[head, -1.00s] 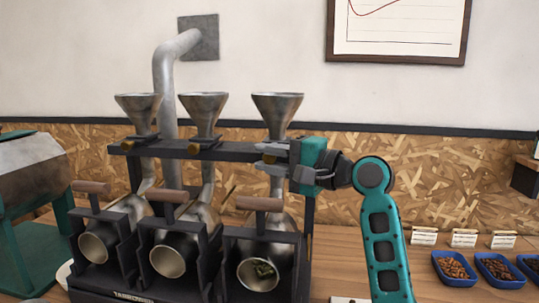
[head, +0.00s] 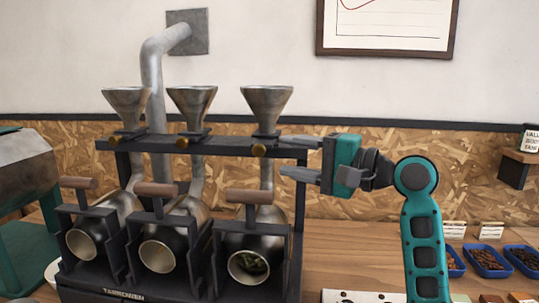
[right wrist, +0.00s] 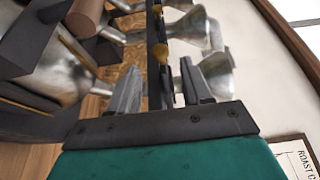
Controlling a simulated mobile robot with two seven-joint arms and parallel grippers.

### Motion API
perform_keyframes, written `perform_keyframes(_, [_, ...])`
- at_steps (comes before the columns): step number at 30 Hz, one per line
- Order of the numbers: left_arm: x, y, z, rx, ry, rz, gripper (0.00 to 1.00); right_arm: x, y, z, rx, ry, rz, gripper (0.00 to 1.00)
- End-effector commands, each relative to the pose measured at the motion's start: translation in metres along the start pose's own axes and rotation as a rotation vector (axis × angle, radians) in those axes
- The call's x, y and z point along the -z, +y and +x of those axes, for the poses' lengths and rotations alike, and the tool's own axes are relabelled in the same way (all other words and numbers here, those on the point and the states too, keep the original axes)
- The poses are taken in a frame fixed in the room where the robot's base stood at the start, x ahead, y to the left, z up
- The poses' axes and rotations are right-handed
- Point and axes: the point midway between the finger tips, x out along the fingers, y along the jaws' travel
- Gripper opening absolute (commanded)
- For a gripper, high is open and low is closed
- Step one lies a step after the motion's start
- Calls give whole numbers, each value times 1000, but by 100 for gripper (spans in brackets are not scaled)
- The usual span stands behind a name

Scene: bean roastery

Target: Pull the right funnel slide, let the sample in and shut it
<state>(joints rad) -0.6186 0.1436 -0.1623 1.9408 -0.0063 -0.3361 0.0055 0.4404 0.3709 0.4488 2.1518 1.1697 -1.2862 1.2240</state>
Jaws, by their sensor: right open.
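The right funnel (head: 266,105) is a metal cone on the dark rack bar, above the right roasting drum. The inside of the funnel is hidden. My right gripper (head: 283,156) is open and empty, to the right of the knob and apart from it. The right wrist view shows the open fingers (right wrist: 160,82) with a brass knob (right wrist: 160,53) beyond them. My left gripper is out of view.
The middle funnel (head: 193,103) and left funnel (head: 127,104) stand on the same bar. Wooden drum handles (head: 248,196) stick out below. Blue bean trays (head: 485,262) and cards are at the right. The counter right of the roaster has bare wood.

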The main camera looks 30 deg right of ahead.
Motion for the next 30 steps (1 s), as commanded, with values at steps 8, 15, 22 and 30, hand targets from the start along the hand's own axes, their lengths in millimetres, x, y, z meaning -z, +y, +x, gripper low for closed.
perform_keyframes(8, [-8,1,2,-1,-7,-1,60,0,1,-45,-2,1,-1,49])
perform_keyframes(15, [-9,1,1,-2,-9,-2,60,0,0,-54,0,-1,0,49])
perform_keyframes(22, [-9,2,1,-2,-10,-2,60,0,0,-53,0,-1,0,49])
perform_keyframes(30, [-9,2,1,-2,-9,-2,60,0,0,-53,0,-1,0,49])
